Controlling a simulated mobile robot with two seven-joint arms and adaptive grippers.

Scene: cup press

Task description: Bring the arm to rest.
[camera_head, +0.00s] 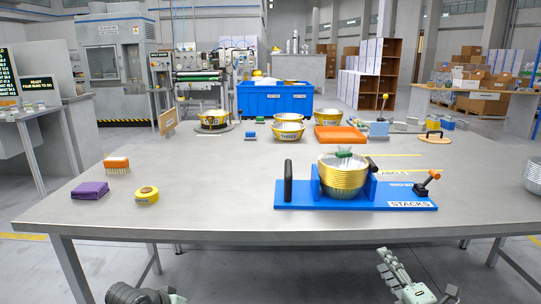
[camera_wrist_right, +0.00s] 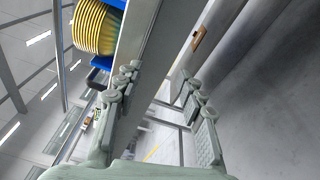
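My right gripper (camera_head: 418,272) hangs low in front of the table's front edge in the head view. In the right wrist view the same gripper (camera_wrist_right: 160,82) has its two fingers apart with nothing between them. Part of my left arm (camera_head: 143,294) shows at the bottom left; its fingers are out of the picture. A stack of gold bowls (camera_head: 343,178) stands in the blue press fixture (camera_head: 300,198) on the table, with a small green-topped piece above it. The bowl stack also shows at the top of the right wrist view (camera_wrist_right: 97,27), apart from the fingers.
The steel table (camera_head: 220,190) lies just beyond the gripper. On it are a purple cloth (camera_head: 90,190), a yellow tape roll (camera_head: 147,195), a brush (camera_head: 117,165), an orange tray (camera_head: 340,134) and more bowls (camera_head: 288,134). Open floor lies in front of the table.

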